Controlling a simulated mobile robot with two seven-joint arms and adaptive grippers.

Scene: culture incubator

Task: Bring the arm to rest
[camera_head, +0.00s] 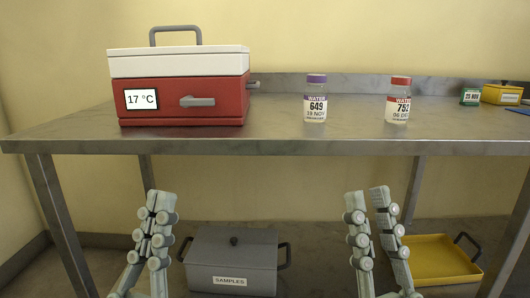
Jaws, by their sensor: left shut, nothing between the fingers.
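My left gripper (160,202) points up in front of the table at the lower left, below the tabletop level in the picture. Its fingers are together and nothing is between them. My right gripper (368,201) points up at the lower right of centre. Its two fingers stand apart with an empty gap between them. Neither gripper touches any object that I can see. The upper arm links are out of view.
Below are a grey SAMPLES box (232,255) and yellow tray (440,262).

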